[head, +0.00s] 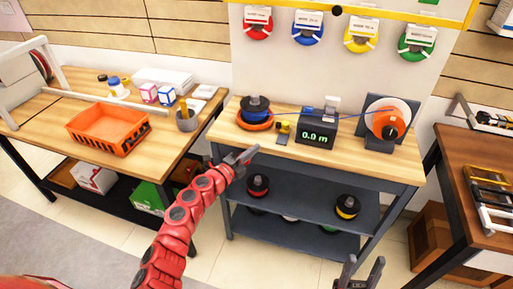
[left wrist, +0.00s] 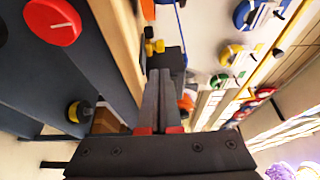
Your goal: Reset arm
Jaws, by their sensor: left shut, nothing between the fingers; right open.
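My left arm is red and reaches up from the bottom of the head view. Its gripper (head: 246,155) is shut and empty, in front of the wooden top of the middle workbench (head: 290,148). In the left wrist view the two dark fingers (left wrist: 160,76) lie together with nothing between them. My right gripper (head: 360,268) shows at the bottom edge of the head view, open and empty, in front of the bench's lower shelves. The rest of my right arm is out of view.
The middle bench carries a spool stack (head: 256,112), a meter reading 0.0 m (head: 316,134) and an orange-white reel (head: 388,120). An orange crate (head: 108,126) and grey cup (head: 186,122) stand on the left table. A brown table (head: 460,190) is at right. Open floor lies below.

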